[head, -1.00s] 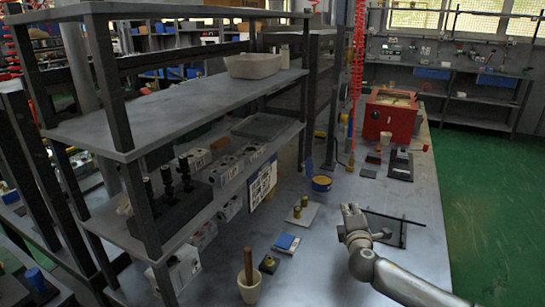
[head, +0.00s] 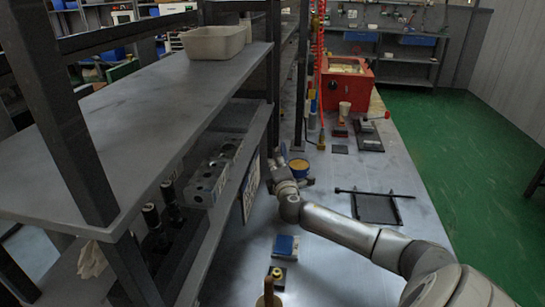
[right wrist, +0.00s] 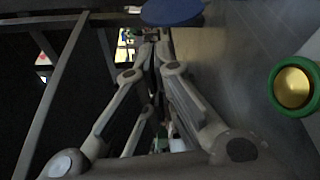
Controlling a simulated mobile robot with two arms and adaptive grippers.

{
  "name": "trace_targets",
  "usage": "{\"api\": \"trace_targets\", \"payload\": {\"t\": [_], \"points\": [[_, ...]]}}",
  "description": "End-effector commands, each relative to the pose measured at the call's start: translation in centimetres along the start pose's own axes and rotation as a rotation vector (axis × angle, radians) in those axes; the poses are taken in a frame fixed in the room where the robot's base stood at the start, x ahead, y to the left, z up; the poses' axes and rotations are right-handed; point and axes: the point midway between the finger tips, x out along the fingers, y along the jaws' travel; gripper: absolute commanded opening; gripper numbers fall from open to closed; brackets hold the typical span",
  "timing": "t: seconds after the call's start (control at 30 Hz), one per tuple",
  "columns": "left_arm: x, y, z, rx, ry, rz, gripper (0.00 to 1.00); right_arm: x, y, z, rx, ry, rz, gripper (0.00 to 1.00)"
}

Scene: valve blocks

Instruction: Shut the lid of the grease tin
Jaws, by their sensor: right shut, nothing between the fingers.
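The grease tin (head: 299,166) stands on the bench beside the shelf in the head view. It is round, with a yellow top face and a dark blue side. My right gripper (head: 277,157) is shut and empty, just left of the tin; whether they touch I cannot tell. In the right wrist view the closed fingers (right wrist: 151,38) reach toward a blue disc (right wrist: 172,11), which looks like the tin's lid. The lid's angle is unclear, and the gripper and wrist hide part of that area in the head view. My left gripper is not in view.
The shelf unit (head: 150,120) stands close on the left. A red box (head: 345,83) is farther back. A black stand with a rod (head: 376,207) lies right of my arm, and a blue block (head: 285,245) is nearer. A green ring with a brass centre (right wrist: 292,87) shows in the wrist view.

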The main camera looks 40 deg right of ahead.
Motion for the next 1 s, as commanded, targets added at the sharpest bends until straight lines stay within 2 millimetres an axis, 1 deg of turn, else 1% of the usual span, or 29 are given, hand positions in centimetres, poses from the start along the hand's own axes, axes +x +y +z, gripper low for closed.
{"api": "trace_targets", "payload": {"t": [0.03, 0.2, 0.4, 0.6, 1.0], "points": [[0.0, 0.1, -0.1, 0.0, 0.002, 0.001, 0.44, 0.9, 0.1, 0.0, 0.002, -0.001, 0.001, 0.0], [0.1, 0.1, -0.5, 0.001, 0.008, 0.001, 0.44, 3.4, 0.1, 0.0, 0.001, 0.0, 0.0, 0.0], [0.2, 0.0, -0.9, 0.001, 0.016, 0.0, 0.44, 5.1, -0.1, -0.1, 0.001, 0.0, -0.001, 0.0], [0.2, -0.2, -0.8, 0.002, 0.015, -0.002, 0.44, 5.8, 0.0, -0.1, 0.0, 0.001, 0.0, 0.0], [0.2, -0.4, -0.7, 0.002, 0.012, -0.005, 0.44, 5.7, 0.0, -0.2, 0.005, 0.002, 0.001, 0.0]]}}
